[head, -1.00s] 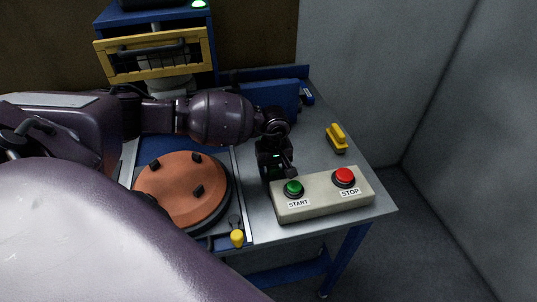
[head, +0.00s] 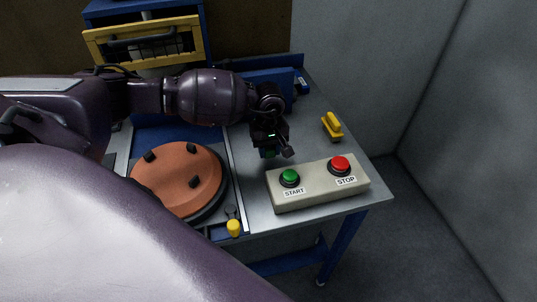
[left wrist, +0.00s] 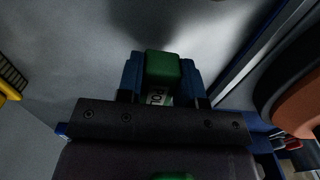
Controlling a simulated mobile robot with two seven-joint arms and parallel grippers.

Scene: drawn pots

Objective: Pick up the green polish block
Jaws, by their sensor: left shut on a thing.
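The green polish block (left wrist: 162,68) is between the two blue fingers of my left gripper (left wrist: 161,82) in the left wrist view. A white label with dark letters shows on it, partly hidden by the gripper body. In the head view my left gripper (head: 270,150) points down over the grey table, behind the START button, and is shut on the block. My right gripper is not in view.
A control box (head: 318,186) with green START and red STOP buttons stands close in front of the gripper. A yellow-handled brush (head: 332,127) lies to the right. A round orange-brown disc (head: 180,180) is at the left. A blue box (head: 268,88) stands behind.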

